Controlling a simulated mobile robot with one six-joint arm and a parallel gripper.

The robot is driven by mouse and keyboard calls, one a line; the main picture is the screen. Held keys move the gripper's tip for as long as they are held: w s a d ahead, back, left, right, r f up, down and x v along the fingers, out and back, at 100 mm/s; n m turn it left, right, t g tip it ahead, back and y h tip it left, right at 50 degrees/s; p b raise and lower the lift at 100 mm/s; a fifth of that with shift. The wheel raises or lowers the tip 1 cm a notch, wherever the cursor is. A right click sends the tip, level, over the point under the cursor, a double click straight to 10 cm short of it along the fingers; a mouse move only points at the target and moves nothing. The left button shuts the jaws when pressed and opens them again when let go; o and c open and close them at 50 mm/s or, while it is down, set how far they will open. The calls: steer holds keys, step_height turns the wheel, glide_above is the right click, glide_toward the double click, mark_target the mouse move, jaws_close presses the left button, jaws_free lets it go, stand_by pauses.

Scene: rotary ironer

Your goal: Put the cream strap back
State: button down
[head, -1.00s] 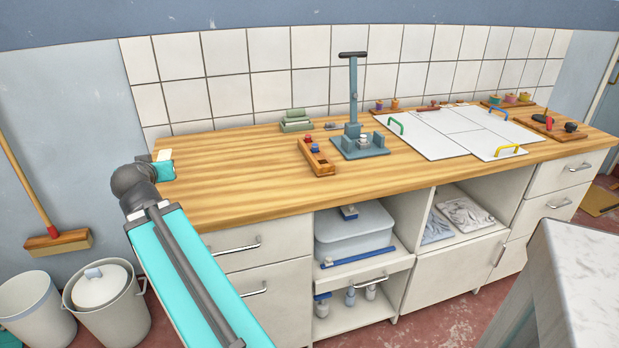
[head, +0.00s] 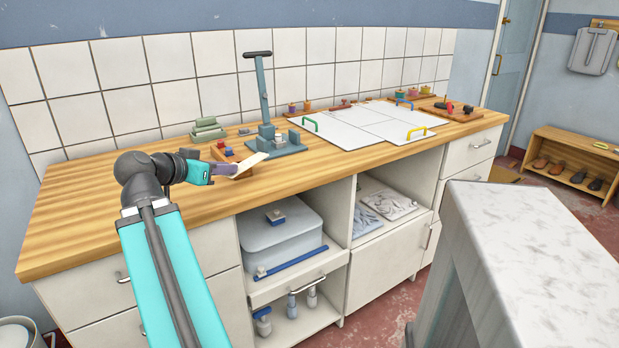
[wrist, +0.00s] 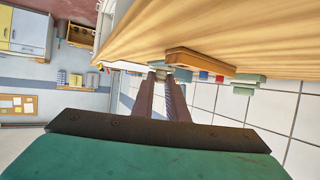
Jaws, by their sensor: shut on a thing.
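The cream strap (head: 250,163) shows in the head view as a pale flat strip, tilted, sticking out to the right from my gripper (head: 236,171). My gripper is shut on it, above the front part of the wooden worktop (head: 90,212). In the wrist view my gripper's fingers (wrist: 167,82) point toward the worktop edge; the strap is too small there to tell clearly. A small wooden rack (head: 244,154) with red and blue pieces stands just behind the strap, partly hidden by my gripper.
A blue-grey upright press (head: 264,100) stands behind the rack. Green blocks (head: 208,128) lie to its left. White boards (head: 355,124) with coloured handles cover the worktop further right. A marble-topped stand (head: 530,240) fills the near right. The worktop's left part is clear.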

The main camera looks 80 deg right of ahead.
steer(key=s+a+m+g+y+b, duration=0.2)
steer(key=s+m+g, duration=0.3)
steer(key=s, duration=1.3)
steer(key=shift+m+g+y+b, duration=0.4)
steer(key=shift+y+b, duration=0.3)
steer(key=shift+y, duration=0.1)
steer(key=d+p, duration=0.1)
steer(key=p, duration=0.1)
steer(key=w+d+p, duration=0.1)
steer(key=d+p, duration=0.1)
steer(key=p, duration=0.1)
steer(key=w+d+p, duration=0.1)
steer(key=d+p, duration=0.1)
steer(key=shift+d+f, duration=0.15)
steer(key=p, duration=0.3)
steer(key=d+p, duration=0.1)
steer(key=p, duration=0.3)
steer(key=shift+w+d, duration=0.2)
steer(key=shift+w, duration=0.1)
